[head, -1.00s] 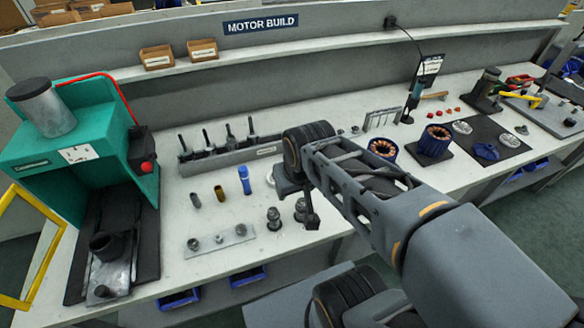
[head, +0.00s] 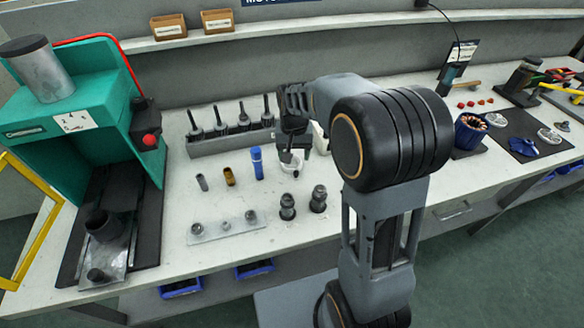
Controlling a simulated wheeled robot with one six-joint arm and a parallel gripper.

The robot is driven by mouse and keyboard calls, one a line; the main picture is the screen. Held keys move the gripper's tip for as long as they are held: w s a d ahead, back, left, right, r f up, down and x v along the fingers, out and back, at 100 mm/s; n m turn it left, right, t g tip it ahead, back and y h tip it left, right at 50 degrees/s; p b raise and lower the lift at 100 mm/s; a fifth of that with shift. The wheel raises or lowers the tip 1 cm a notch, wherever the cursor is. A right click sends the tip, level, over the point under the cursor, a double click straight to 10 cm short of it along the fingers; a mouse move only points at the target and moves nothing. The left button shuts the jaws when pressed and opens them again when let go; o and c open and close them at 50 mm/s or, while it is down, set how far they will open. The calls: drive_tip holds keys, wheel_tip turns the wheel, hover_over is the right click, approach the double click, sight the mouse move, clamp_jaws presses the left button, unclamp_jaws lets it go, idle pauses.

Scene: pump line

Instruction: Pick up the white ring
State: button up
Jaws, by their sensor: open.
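The white ring (head: 296,168) lies on the pale bench top, right of the blue cylinder and behind two dark round fittings. It is small in view and partly hidden by my gripper. My gripper (head: 290,160) points down at the ring, with its fingers open. The fingers overlap the ring in the picture; I cannot tell whether they are above it or around it.
A blue cylinder (head: 257,163) and a brass sleeve (head: 230,176) stand to the left. Two dark fittings (head: 318,199) stand in front. A grey rack (head: 235,140) of black-handled tools is behind. A green press (head: 85,120) fills the bench's left end.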

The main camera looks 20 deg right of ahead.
sight(294, 172)
drive_tip(key=shift+s+f, duration=0.1)
drive_tip(key=shift+f, duration=4)
clamp_jaws()
